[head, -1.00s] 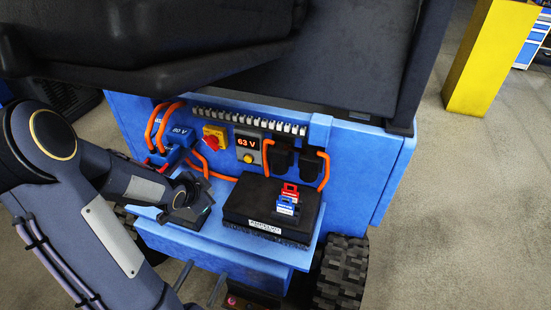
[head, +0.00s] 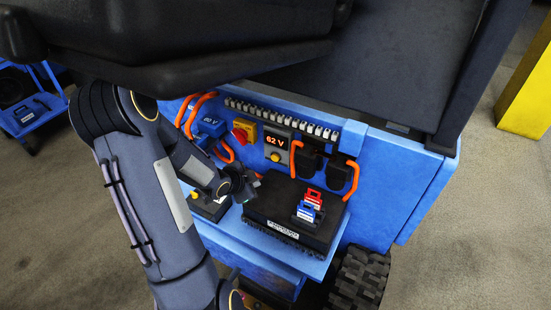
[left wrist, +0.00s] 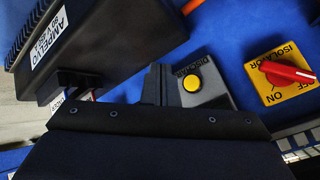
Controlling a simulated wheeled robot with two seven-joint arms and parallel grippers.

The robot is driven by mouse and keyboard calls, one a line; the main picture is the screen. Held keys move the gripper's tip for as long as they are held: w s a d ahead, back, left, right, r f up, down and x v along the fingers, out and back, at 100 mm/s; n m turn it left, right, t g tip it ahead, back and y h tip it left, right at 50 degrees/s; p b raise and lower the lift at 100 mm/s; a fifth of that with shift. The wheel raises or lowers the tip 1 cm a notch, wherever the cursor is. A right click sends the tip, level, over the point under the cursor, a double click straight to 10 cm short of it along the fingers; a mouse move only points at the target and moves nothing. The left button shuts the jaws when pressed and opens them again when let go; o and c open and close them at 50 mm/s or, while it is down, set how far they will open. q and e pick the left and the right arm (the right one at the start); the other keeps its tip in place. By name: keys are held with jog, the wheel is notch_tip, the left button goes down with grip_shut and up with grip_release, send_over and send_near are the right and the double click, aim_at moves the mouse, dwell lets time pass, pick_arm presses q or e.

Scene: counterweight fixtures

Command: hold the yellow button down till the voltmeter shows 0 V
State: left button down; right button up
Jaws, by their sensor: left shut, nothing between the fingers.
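The yellow button (head: 275,157) sits below the voltmeter's orange display (head: 277,142), which reads 62 V, on the blue machine's back panel. The button also shows in the left wrist view (left wrist: 192,84), on a dark housing with a label partly reading DISCHARGE. My left gripper (head: 245,190) is shut and empty, below and to the left of the button in the head view, apart from it. In the left wrist view its dark fingers (left wrist: 155,85) appear just left of the button, which stands out unpressed. My right gripper is not in view.
A yellow isolator with a red switch (head: 241,132) is left of the voltmeter. A black battery box (head: 285,227) with red and blue plugs stands on the shelf. Orange cables (head: 296,157) loop right of the voltmeter. A dark box with a yellow knob (head: 194,196) lies by my wrist.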

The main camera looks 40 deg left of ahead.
pick_arm(q)
send_near(275, 161)
jog(key=shift+w+f, duration=0.45)
jog(key=shift+f, duration=0.4)
jog(key=shift+w+f, duration=0.45)
jog(key=shift+f, duration=0.35)
jog(key=shift+w+f, duration=0.45)
jog(key=shift+f, duration=0.4)
jog(key=shift+w+p, duration=0.1)
jog(key=shift+p, duration=0.2)
jog(key=shift+w, duration=0.3)
jog(key=shift+w+a, duration=0.1)
jog(key=shift+w, duration=0.45)
dwell(4.0)
